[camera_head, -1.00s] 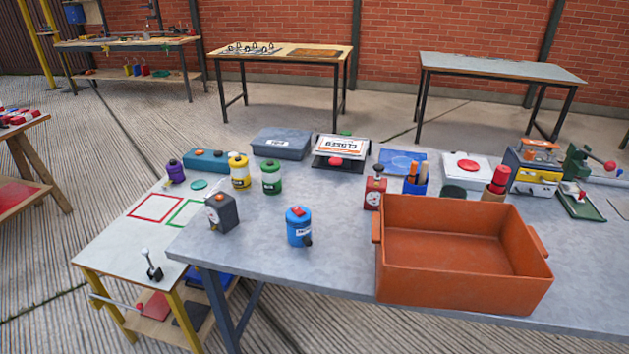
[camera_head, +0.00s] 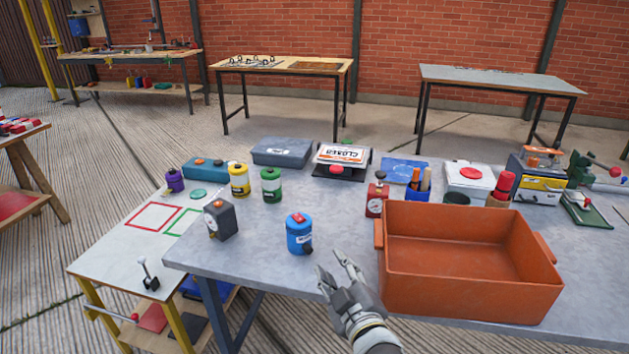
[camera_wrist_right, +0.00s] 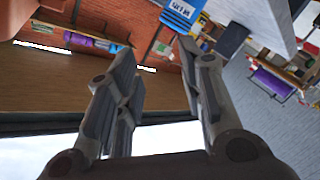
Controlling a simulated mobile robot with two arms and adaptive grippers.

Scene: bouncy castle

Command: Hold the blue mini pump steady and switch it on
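The blue mini pump (camera_head: 299,236) stands upright on the grey table, with a red part on top, a white label and a dark fitting low on its right side. My right gripper (camera_head: 340,266) is in front of the table's near edge, below and right of the pump and apart from it. Its fingers are spread and empty. In the right wrist view my open fingers (camera_wrist_right: 157,65) also show, with the blue pump (camera_wrist_right: 181,14) at the top beyond them. My left gripper is not in view.
A large orange bin (camera_head: 470,305) stands just right of my right gripper. A dark gauge box (camera_head: 220,220) is left of the pump. Green (camera_head: 271,185) and yellow (camera_head: 239,181) canisters stand behind it. The grey table (camera_head: 330,205) is clear around the pump.

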